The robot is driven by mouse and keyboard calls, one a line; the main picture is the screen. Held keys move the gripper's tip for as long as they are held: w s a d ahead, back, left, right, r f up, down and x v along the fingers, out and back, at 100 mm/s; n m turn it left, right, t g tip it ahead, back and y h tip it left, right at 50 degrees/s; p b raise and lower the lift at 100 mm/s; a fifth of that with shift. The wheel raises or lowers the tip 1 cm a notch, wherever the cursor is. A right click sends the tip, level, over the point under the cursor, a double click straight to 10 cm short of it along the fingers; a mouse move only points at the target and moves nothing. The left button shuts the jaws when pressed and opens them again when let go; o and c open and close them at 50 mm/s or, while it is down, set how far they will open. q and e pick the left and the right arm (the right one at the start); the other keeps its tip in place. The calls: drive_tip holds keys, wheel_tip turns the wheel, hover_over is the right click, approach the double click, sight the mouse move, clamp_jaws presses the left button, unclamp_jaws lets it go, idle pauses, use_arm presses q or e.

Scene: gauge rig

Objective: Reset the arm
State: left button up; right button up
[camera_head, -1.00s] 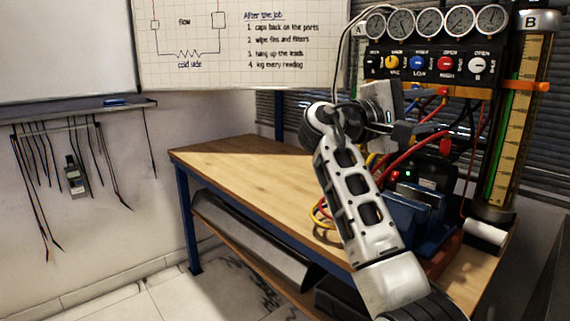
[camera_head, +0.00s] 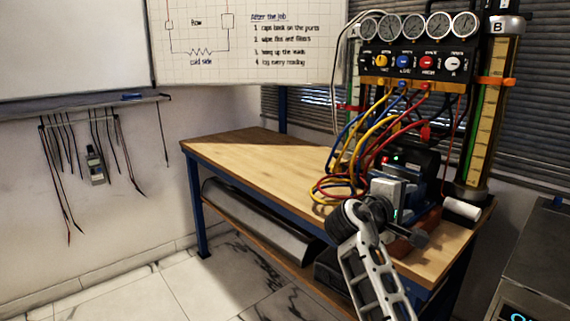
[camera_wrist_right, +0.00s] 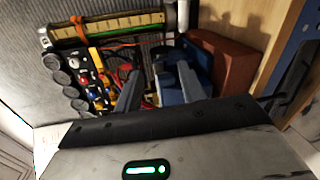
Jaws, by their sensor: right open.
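My right arm (camera_head: 372,275) comes up from the bottom of the head view, with its wrist low in front of the bench's right part. My right gripper (camera_head: 420,215) is near the bench's front edge and partly hidden by its own wrist. In the right wrist view its two dark fingers (camera_wrist_right: 160,82) stand apart with nothing seen held between them. The gauge rig lies beyond them in that view, tilted. My left arm and gripper are not in view.
The wooden bench (camera_head: 250,160) is clear on its left. The gauge manifold (camera_head: 415,68), looped coloured hoses (camera_head: 345,165), a pump and a tall cylinder (camera_head: 489,115) crowd its right end. A white roll (camera_head: 462,208) lies near the right edge. Leads hang on the left wall.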

drive_tip(key=s+a+f+y+p, duration=0.1)
drive_tip(key=s+f+y, duration=0.2)
drive_tip(key=f, duration=0.4)
drive_tip(key=s+a+f+t+y, duration=0.1)
drive_tip(key=s+f+y, duration=0.25)
drive_tip(key=f, duration=0.45)
drive_tip(key=s+a+f+y+p, duration=0.1)
drive_tip(key=s+a+f+y, duration=0.1)
drive_tip(key=s+f, duration=0.35)
drive_tip(key=s+a+f+m+y, duration=0.1)
drive_tip(key=s+a+m+y, duration=0.1)
drive_tip(key=s, duration=0.4)
drive_tip(key=s+a+f+m+y+p, duration=0.1)
drive_tip(key=s+a+f+m+y, duration=0.1)
drive_tip(key=s, duration=0.5)
drive_tip(key=s+a+f+m+y, duration=0.2)
drive_tip(key=s+m+y, duration=0.1)
drive_tip(key=s, duration=0.4)
drive_tip(key=shift+s+a+f+y, duration=0.15)
drive_tip(key=shift+s+a+y, duration=0.1)
drive_tip(key=shift+a+y, duration=0.1)
